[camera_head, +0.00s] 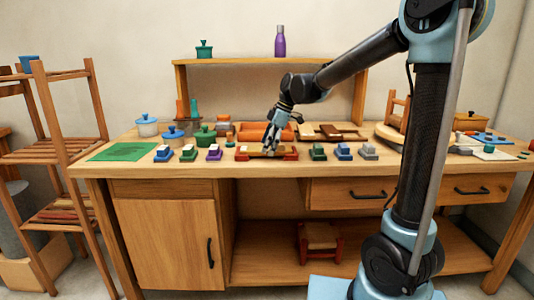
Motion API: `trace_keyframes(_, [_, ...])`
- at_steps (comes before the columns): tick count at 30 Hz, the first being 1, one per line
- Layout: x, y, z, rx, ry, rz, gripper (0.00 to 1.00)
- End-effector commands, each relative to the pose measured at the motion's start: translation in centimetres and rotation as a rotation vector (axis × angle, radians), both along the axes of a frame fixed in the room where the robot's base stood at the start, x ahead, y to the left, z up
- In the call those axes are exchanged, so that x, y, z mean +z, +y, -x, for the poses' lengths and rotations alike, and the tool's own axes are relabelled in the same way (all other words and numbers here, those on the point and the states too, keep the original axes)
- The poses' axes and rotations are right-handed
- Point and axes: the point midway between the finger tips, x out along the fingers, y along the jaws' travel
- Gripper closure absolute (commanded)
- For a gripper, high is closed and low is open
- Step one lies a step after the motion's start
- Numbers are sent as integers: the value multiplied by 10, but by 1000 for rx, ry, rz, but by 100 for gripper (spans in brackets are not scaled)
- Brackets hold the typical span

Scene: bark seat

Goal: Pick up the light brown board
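My gripper (270,143) points down over the middle of the wooden workbench (330,171). Its fingertips are just above or touching a light brown board (283,151), which lies on a low red-brown rack (242,156). The fingers partly cover the board and are too small to show whether they are open or shut. Darker brown boards (350,133) lie flat to the right, farther back on the bench.
Small coloured blocks flank the rack, including a purple one (214,153) and a green one (318,152). An orange tray (252,131) lies behind. Lidded pots (205,137) stand at back left. A green mat (123,151) lies at the left.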

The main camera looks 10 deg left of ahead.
Motion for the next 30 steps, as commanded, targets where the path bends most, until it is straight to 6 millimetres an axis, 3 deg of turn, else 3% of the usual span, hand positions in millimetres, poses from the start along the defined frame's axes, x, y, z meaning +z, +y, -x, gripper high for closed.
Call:
trace_keyframes(1, [0, 0, 0, 0, 0, 0, 18])
trace_keyframes(8, [0, 0, 0, 0, 0, 0, 70])
trace_keyframes(22, [8, 0, 0, 0, 0, 0, 71])
trace_keyframes(26, [26, 0, 0, 0, 0, 0, 71])
trace_keyframes(30, [56, 0, 0, 0, 0, 0, 71])
